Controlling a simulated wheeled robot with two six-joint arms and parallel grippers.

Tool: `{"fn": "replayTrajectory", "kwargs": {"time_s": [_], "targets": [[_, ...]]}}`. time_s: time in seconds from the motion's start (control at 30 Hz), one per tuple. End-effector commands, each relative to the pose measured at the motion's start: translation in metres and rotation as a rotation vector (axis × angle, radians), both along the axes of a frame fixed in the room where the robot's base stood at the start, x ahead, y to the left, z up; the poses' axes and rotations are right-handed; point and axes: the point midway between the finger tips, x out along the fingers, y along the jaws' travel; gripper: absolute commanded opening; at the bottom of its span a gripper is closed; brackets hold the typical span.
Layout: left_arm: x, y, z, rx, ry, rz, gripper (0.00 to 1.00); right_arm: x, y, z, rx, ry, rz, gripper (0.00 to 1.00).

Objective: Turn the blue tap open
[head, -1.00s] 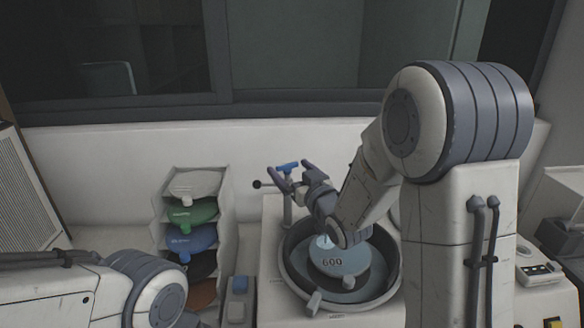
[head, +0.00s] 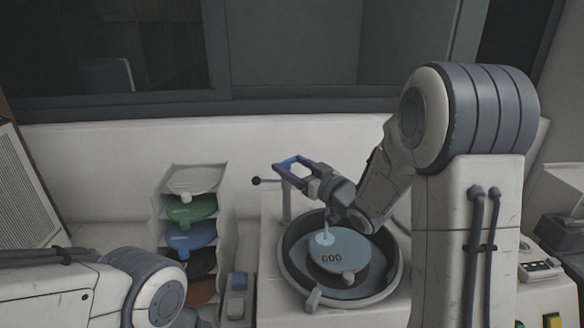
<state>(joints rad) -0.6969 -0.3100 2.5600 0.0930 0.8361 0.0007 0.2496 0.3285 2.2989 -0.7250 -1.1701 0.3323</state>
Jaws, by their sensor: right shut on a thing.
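The blue tap (head: 288,163) sits on top of a pale upright post behind the round basin. My right gripper (head: 284,166) is at the tap, with its fingers on either side of the blue handle and shut on it. The fingers cover much of the handle. A thin pale stream falls from the spout area onto the disc marked 600 (head: 345,248) in the basin. My left arm shows at the lower left, but its gripper is out of view.
The dark-rimmed basin (head: 290,282) sits in a white machine below my right gripper. A rack of coloured discs (head: 192,210) stands to the left.

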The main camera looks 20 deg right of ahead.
Motion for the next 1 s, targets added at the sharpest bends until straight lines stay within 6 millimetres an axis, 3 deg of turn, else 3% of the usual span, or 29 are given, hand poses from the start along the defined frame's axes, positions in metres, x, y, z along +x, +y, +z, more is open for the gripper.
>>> {"fn": "replayTrajectory", "kwargs": {"time_s": [0.6,1.0], "targets": [[0.0,0.0,0.028,0.0,0.0,0.001,0.5,0.01,-0.013,0.001,0.001,0.001,0.577,0.19],[0.0,0.0,0.038,0.0,0.0,0.002,0.5,0.015,-0.014,0.001,0.0,-0.001,0.868,0.19]]}}
